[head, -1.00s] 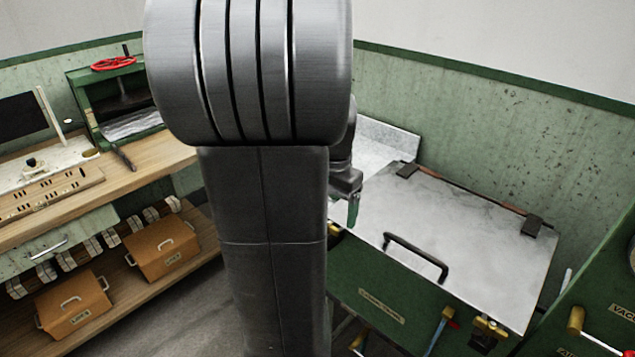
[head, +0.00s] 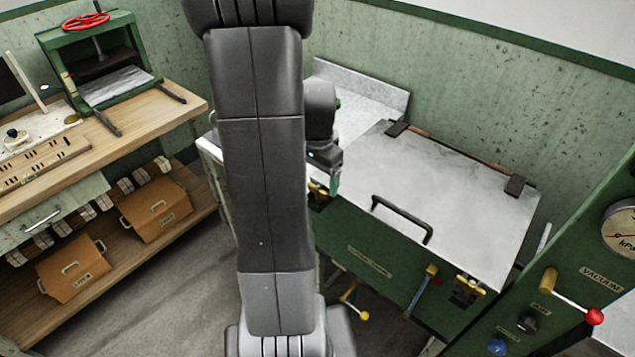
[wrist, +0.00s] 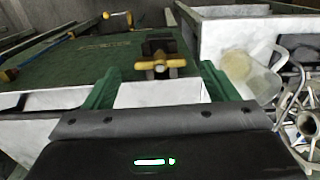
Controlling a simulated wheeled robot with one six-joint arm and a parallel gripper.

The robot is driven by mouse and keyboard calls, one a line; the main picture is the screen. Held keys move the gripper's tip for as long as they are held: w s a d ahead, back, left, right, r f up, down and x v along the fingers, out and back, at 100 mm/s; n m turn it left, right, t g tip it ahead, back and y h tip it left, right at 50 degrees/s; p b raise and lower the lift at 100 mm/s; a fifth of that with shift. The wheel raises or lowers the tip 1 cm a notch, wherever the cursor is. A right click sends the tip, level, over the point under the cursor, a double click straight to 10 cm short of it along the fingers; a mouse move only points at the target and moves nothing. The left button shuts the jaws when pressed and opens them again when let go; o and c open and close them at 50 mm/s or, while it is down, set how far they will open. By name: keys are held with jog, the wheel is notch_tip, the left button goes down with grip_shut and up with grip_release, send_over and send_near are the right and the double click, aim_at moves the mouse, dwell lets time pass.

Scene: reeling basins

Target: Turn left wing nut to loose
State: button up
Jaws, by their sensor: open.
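The left wing nut (head: 318,190) is brass and sits at the left end of the green front of the lidded basin (head: 365,250). In the wrist view the wing nut (wrist: 160,63) lies ahead of my gripper, its wings spread left and right, on a dark block. My gripper (wrist: 158,82) is open, with its green fingers on either side of the nut in the picture; I see no contact. In the head view my gripper (head: 335,182) hangs beside the nut, partly hidden by my arm. The right wing nut (head: 467,289) is at the basin's other front corner.
The pale lid (head: 450,190) with its black handle (head: 402,218) lies over the basin. A blue lever (head: 422,292) and a yellow-tipped lever (head: 353,302) stick out in front. A pale jug (wrist: 250,75) and metal parts are right in the wrist view. A green gauge panel (head: 570,270) stands right.

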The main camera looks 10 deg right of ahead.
aim_at(318, 191)
jog(key=shift+f, duration=1.3)
jog(key=c, duration=1)
